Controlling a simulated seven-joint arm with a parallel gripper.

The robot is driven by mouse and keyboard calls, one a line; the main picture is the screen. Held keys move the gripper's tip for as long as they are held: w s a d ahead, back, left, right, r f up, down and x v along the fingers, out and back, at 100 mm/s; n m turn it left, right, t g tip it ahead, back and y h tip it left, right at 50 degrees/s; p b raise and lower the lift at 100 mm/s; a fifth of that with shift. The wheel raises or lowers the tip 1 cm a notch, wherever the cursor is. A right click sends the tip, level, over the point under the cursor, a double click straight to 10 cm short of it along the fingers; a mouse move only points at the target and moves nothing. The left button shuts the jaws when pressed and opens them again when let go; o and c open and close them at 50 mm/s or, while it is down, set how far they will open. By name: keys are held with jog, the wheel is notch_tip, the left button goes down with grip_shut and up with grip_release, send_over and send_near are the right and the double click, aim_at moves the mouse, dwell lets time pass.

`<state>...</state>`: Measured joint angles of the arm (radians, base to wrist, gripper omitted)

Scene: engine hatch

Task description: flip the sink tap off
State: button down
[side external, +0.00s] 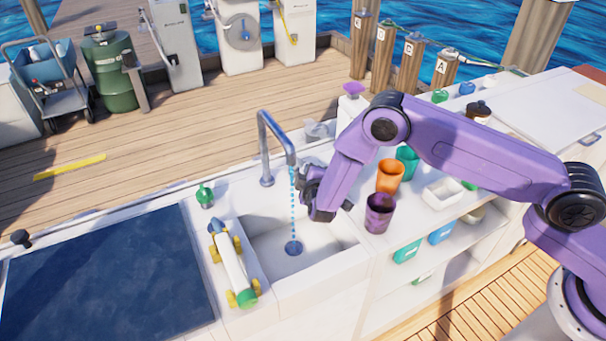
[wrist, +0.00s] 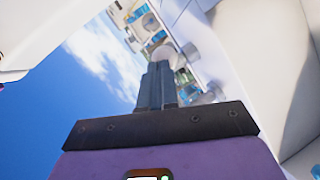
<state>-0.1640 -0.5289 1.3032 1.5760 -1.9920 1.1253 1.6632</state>
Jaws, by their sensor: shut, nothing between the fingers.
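The sink tap (side external: 275,135) is a grey, hooked pipe rising behind the white sink basin (side external: 320,242). A blue dotted stream of water (side external: 293,212) falls from its spout to the drain (side external: 293,248). My gripper (side external: 308,176) is just right of the spout and stream, above the basin's right side. In the wrist view my gripper's fingers (wrist: 156,78) are together and empty. A pale rounded shape is near their tips, but I cannot tell what it is or whether they touch it. I cannot make out the tap's handle; my gripper may hide it.
A purple cup (side external: 380,213), an orange cup (side external: 390,176) and a green cup (side external: 407,158) stand on the counter right of the sink. A toy car (side external: 232,265) and a green bottle (side external: 205,195) are at its left. A dark panel (side external: 105,280) lies further left.

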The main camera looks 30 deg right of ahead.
jog(key=shift+w+d, duration=0.3)
jog(key=shift+d, duration=0.55)
jog(key=shift+w+d, duration=0.3)
jog(key=shift+d, duration=0.5)
jog(key=shift+w+d, duration=0.3)
jog(key=shift+d, duration=0.55)
jog(key=shift+w+d, duration=1.1)
jog(key=shift+w, duration=0.05)
jog(key=shift+w+d, duration=0.25)
jog(key=shift+w, duration=0.1)
jog(key=shift+w+n+y, duration=0.15)
jog(key=shift+n+y, duration=0.15)
jog(key=shift+y, duration=0.1)
